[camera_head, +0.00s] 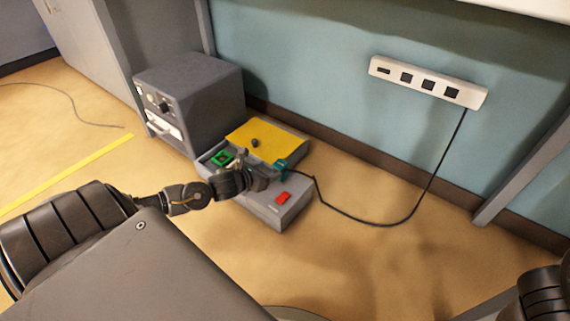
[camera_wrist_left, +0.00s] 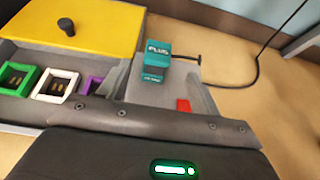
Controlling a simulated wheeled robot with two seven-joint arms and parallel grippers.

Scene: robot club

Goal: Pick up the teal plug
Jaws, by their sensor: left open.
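The teal plug (camera_head: 281,164) sits on the grey box (camera_head: 274,213), near its right edge, with a black cable running from it. In the left wrist view the plug (camera_wrist_left: 156,56) shows lettering on its top and stands just beyond the gripper. My left gripper (camera_head: 262,168) is open, low over the box and close to the plug's left side. I cannot tell whether a finger touches the plug. My right gripper is out of the picture.
The box has a yellow panel (camera_head: 266,139), a green-framed socket (camera_head: 222,158), white (camera_wrist_left: 54,85) and purple sockets, and a red switch (camera_head: 282,198). The cable (camera_head: 420,192) loops over the floor to a wall power strip (camera_head: 428,82). A grey cabinet (camera_head: 208,100) stands behind, left.

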